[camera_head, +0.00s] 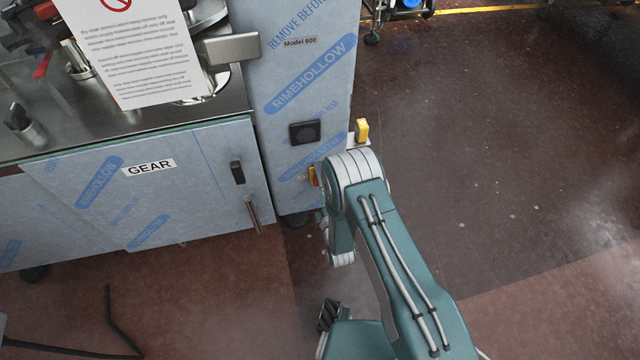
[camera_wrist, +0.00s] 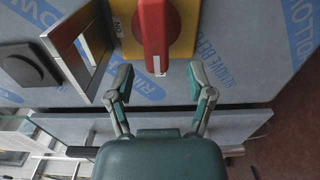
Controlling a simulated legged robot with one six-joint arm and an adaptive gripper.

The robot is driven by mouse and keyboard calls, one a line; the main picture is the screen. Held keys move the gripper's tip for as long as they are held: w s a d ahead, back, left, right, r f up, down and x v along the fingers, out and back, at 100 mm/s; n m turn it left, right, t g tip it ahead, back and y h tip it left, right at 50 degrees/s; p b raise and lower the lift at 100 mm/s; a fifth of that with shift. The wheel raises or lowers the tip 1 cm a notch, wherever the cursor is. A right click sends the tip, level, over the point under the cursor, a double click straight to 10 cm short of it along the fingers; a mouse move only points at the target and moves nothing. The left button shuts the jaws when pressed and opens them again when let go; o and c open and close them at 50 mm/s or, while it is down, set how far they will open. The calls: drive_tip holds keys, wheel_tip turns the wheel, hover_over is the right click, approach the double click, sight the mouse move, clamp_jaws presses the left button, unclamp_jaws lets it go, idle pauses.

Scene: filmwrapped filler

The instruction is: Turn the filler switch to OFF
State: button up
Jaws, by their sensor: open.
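The filler switch is a red handle (camera_wrist: 154,30) on a yellow plate (camera_wrist: 184,22), at the top middle of the wrist view. The handle runs up and down in that picture, with a white mark near its lower end. An ON label (camera_wrist: 117,28) is on the left of the plate. My gripper (camera_wrist: 160,80) is open and empty, its two fingers spread to either side below the handle's end; I see no contact. In the head view a small red and yellow part (camera_head: 312,176) shows beside my arm, which hides my gripper there.
A metal frame (camera_wrist: 72,50) juts out left of the switch, close to my left finger. A black square fitting (camera_head: 305,132) is on the film-wrapped cabinet (camera_head: 300,60). A GEAR drawer front (camera_head: 150,168) stands left. Open floor (camera_head: 500,150) lies right.

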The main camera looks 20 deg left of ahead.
drive_tip(key=v, duration=0.7)
drive_tip(key=shift+s, duration=0.4)
drive_tip(key=shift+f, duration=0.1)
